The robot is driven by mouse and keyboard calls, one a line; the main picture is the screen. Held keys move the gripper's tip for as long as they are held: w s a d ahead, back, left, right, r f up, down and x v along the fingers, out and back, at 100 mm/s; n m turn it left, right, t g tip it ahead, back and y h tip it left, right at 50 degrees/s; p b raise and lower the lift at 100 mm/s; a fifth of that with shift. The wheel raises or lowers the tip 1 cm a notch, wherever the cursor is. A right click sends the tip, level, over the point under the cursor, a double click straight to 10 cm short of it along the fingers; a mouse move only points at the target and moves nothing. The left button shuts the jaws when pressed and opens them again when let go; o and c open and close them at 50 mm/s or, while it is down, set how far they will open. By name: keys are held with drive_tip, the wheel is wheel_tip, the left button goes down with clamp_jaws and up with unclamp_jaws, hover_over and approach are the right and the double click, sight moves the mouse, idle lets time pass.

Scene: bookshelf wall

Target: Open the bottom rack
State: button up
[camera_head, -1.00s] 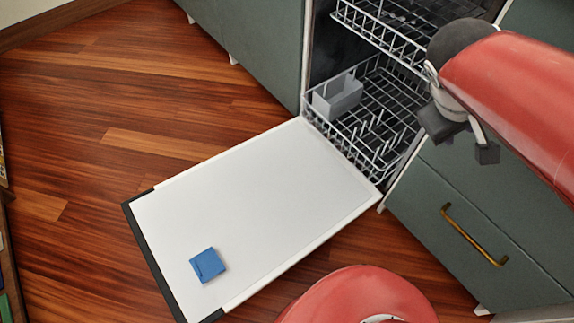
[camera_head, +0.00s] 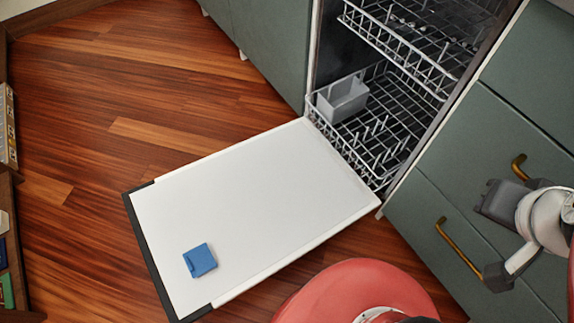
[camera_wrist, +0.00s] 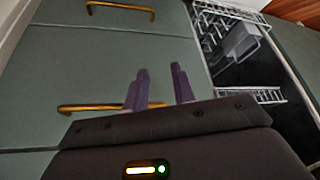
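The bottom rack (camera_head: 352,152) is a grey wire rack low inside the open dishwasher, with a grey cutlery basket (camera_head: 342,98) at its left. It sits inside the cavity behind the hinge end of the lowered white door (camera_head: 250,200). My gripper (camera_head: 497,241) is at the far right, in front of the green drawers, well apart from the rack. Its two fingers are spread with nothing between them. In the wrist view, my gripper (camera_wrist: 161,70) faces the drawer fronts, and the bottom rack (camera_wrist: 208,22) shows at the upper right.
The upper rack (camera_head: 400,45) is above the bottom one. A blue block (camera_head: 199,260) lies on the door's outer end. Green drawers with brass handles (camera_head: 460,248) stand right of the dishwasher. The wooden floor (camera_head: 110,90) at left is clear.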

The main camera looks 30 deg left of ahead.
drive_tip(key=w+a+f+n+g+b, duration=0.1)
drive_tip(key=w+a+f+n+g, duration=0.1)
drive_tip(key=w+a+f+n, duration=0.65)
drive_tip(key=w+a+f+m+g+b, duration=0.15)
drive_tip(key=w+a, duration=0.45)
drive_tip(key=a, duration=0.7)
drive_tip(key=s+a+f+n+g+b, duration=0.1)
drive_tip(key=s+a+f+n, duration=0.2)
drive_tip(key=a+f, duration=0.7)
drive_tip(key=s+a+f+n+g, duration=0.1)
drive_tip(key=s+a+f+n, duration=0.2)
drive_tip(key=a+f, duration=0.8)
drive_tip(key=shift+f+b, duration=0.45)
drive_tip(key=shift+f, duration=3.4)
